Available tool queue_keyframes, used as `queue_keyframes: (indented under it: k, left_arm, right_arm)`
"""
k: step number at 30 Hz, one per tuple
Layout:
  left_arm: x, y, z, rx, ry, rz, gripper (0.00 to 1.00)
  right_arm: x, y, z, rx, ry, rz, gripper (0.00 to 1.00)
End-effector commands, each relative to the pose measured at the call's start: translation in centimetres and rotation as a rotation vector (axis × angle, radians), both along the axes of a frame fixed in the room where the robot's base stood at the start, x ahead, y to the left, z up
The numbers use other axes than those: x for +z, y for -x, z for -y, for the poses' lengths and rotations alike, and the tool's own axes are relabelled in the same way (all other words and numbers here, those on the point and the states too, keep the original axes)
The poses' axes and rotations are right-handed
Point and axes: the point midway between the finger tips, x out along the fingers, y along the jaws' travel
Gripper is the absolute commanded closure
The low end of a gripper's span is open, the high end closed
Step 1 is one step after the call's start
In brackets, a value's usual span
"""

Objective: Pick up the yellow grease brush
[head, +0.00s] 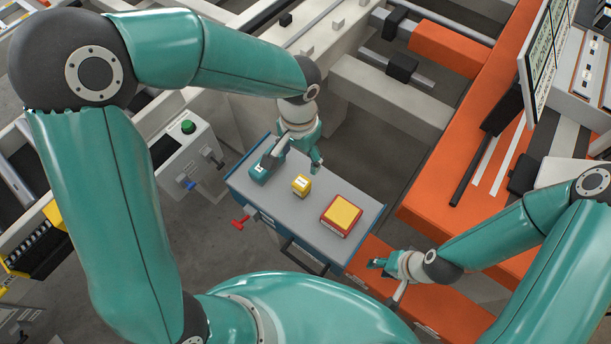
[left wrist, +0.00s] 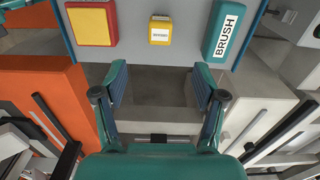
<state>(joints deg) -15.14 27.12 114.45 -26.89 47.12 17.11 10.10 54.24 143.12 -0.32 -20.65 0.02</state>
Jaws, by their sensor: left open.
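A small yellow block (head: 301,185) with a white label sits on the grey cart top, between a teal block and a red-and-yellow box. It also shows in the left wrist view (left wrist: 160,31), where its label is too small to read. The teal block (head: 264,170) carries a label reading BRUSH in the left wrist view (left wrist: 226,32). No brush shape shows. My left gripper (head: 296,160) is open and empty, by the cart's far edge; in the left wrist view (left wrist: 161,78) its fingers point toward the yellow block, apart from it. My right gripper (head: 386,278) looks open and empty, right of the cart.
The red-and-yellow box (head: 341,216) stands on the right part of the cart top (head: 290,217). A red handle (head: 240,223) juts from the cart's left side. An orange beam (head: 440,190) lies to the right. A grey box with a green button (head: 180,150) stands to the left.

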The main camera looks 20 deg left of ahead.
Motion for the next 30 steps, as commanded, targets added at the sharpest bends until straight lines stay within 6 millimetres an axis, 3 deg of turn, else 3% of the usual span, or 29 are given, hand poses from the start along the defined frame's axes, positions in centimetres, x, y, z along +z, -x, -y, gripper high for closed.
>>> queue_keyframes:
  k: [12, 16, 23, 30]
  left_arm:
    - [-8.9, -0.4, 1.2, -0.035, -0.001, -0.003, 0.29]
    - [-10.6, -0.5, 1.3, -0.036, 0.001, -0.001, 0.29]
    - [-11.7, -0.5, 1.2, -0.036, 0.000, -0.002, 0.29]
    - [-15.1, -0.8, 0.6, -0.036, 0.000, -0.003, 0.29]
  right_arm:
    - [-6.4, 0.1, 0.0, -0.001, 0.000, -0.001, 0.63]
    - [-7.5, 0.1, 0.0, -0.001, 0.000, -0.001, 0.63]
    - [-8.1, 0.1, 0.0, 0.000, 0.000, -0.001, 0.63]
    - [-10.0, 0.1, 0.0, 0.000, 0.000, -0.001, 0.63]
